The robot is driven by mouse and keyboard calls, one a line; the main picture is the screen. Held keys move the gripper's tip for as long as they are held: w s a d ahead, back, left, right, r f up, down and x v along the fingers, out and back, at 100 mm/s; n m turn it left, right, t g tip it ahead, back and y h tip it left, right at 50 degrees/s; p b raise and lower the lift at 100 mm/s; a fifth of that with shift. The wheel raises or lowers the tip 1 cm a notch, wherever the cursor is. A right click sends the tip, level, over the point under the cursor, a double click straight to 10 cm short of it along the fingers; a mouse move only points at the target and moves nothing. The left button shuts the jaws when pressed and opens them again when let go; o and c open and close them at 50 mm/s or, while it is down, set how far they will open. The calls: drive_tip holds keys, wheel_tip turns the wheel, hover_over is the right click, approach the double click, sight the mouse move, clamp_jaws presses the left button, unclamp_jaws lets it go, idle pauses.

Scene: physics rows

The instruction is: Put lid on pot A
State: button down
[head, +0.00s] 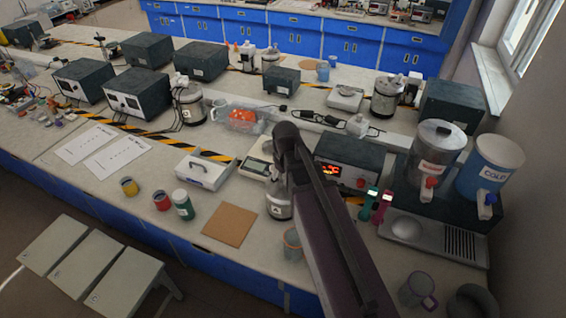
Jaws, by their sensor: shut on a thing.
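A silver pot with a dark base (279,208) stands near the front edge of the counter, just right of a brown square mat. I see no letter on it, so I cannot tell whether it is pot A. My gripper (275,183) points down right over this pot, partly hidden by my own dark arm. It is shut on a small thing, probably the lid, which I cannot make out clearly. I cannot tell whether the held thing touches the pot's rim.
A terracotta cup (292,245) stands close in front. A dark device with a red display (347,176) stands right.

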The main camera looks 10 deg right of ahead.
drive_tip(key=w+d, duration=0.1)
drive_tip(key=w, duration=0.7)
drive_tip(key=shift+w+f+n, duration=0.15)
drive_tip(key=shift+f+n, duration=0.05)
drive_tip(key=shift+n, duration=0.2)
drive_tip(key=shift+f+b, duration=0.15)
drive_tip(key=shift+b, duration=0.2)
wheel_tip(320, 180, down, 6)
drive_tip(key=b, duration=0.6)
drive_tip(key=shift+f+b, duration=0.45)
drive_tip(key=shift+f, duration=0.05)
idle(1.8)
idle(0.3)
drive_tip(key=shift+c, duration=1.2)
unclamp_jaws()
drive_tip(key=shift+r, duration=0.2)
